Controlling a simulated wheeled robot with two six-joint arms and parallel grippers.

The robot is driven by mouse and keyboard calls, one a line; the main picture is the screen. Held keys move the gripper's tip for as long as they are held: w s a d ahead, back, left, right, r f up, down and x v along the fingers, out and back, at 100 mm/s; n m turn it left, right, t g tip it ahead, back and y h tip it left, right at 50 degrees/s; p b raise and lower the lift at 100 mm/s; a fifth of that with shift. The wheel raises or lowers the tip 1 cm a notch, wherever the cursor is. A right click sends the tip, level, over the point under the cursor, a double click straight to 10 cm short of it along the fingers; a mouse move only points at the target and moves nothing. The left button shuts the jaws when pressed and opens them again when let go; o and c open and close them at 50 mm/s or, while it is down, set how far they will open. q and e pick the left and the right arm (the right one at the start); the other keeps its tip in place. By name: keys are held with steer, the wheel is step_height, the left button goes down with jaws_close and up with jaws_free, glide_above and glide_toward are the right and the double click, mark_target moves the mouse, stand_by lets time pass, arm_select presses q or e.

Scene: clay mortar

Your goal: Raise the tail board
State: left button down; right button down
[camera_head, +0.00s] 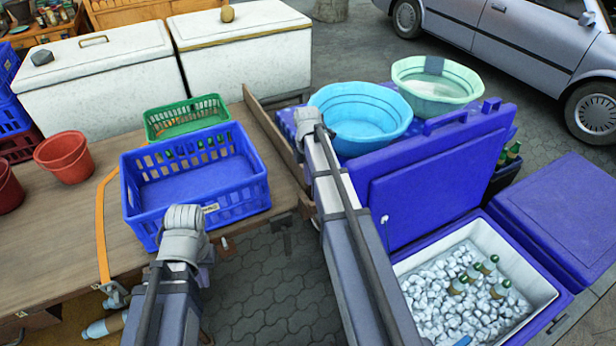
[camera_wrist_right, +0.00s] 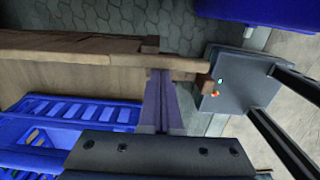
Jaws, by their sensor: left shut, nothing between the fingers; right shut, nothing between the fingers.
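The tail board (camera_head: 266,128) is a long, narrow brown wooden board along the right edge of the flat wooden cart bed (camera_head: 60,225). Its near end is partly hidden by my right arm, and I cannot tell its exact tilt. In the right wrist view the brown board (camera_wrist_right: 70,46) runs across the upper part, beside the bed. My right gripper (camera_head: 307,120) is shut and empty, just right of the board; its fingers (camera_wrist_right: 158,78) show close to the board, contact unclear. My left gripper (camera_head: 183,214) is shut and empty at the near side of the blue crate.
A blue crate (camera_head: 258,190) and a green crate (camera_head: 155,125) stand on the bed, with red pots (camera_head: 66,157) at left. To the right are a blue basin (camera_head: 362,143), a pale green basin (camera_head: 420,110) and an open blue cooler (camera_head: 550,290) with ice and bottles.

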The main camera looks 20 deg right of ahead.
steer(key=a, duration=0.4)
steer(key=d+r+p, duration=0.3)
steer(key=r+p, duration=0.6)
steer(key=shift+d+r, duration=0.2)
steer(key=shift+r, duration=0.05)
steer(key=s+a+m+h, duration=0.1)
steer(key=s+a+m, duration=1.3)
steer(key=s+a, duration=0.7)
steer(key=a, duration=0.3)
steer(key=shift+a+m, duration=0.3)
steer(key=shift+a, duration=0.1)
